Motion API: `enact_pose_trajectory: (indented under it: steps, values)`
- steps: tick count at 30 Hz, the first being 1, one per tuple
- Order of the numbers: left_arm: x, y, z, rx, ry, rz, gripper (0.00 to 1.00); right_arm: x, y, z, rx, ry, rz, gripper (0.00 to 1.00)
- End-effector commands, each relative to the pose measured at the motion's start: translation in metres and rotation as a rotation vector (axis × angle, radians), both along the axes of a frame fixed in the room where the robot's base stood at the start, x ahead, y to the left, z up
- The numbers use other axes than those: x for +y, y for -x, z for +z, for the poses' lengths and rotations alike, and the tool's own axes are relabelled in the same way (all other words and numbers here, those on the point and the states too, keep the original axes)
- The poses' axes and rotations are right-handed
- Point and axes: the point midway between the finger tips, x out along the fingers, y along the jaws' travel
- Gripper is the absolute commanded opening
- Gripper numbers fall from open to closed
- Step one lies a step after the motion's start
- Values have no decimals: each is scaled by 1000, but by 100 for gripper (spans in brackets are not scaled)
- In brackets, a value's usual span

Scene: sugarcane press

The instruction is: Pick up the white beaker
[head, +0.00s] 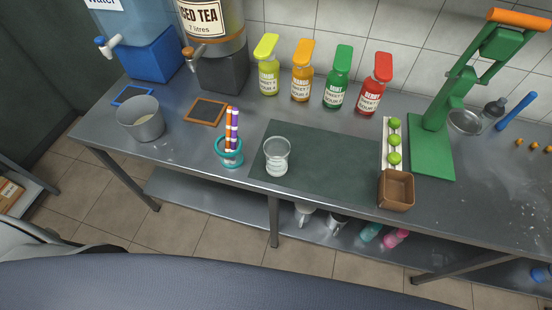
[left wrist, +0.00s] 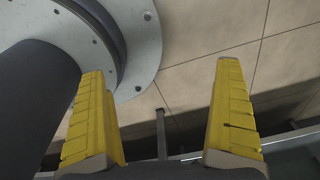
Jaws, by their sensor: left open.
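A clear beaker with whitish markings (head: 277,157) stands upright on the dark green mat (head: 330,180), near the mat's left end, in the head view. No gripper is near it. My left gripper (left wrist: 165,110) shows only in the left wrist view, with its two yellow fingers wide apart and nothing between them. The floor and a table leg lie beyond the fingers. My right gripper is in neither view.
A teal holder with striped straws (head: 230,155) stands just left of the beaker. A grey pot (head: 141,118) is farther left. Several syrup bottles (head: 301,78) line the back. A brown box (head: 396,190), green limes (head: 394,140) and a green press (head: 432,145) are to the right.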

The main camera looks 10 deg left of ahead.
Motion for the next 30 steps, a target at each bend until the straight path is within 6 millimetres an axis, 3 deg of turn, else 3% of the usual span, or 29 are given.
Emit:
enact_pose_trajectory:
  steps: [4, 11, 16, 19, 26, 30]
  values:
    - [0, 0, 0, 0, 0, 0, 91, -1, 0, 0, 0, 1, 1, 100]
    - [1, 0, 0, 0, -1, 0, 91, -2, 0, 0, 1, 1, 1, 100]
    - [0, 26, 0, 26, 0, 0, 91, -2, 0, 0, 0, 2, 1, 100]
    - [-11, 44, 4, 32, 15, -11, 91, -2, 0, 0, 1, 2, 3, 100]
    - [-54, 8, 30, -103, 45, -136, 91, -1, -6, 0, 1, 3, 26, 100]
    - [-90, -37, 65, -250, 29, -333, 91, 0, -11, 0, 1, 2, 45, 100]
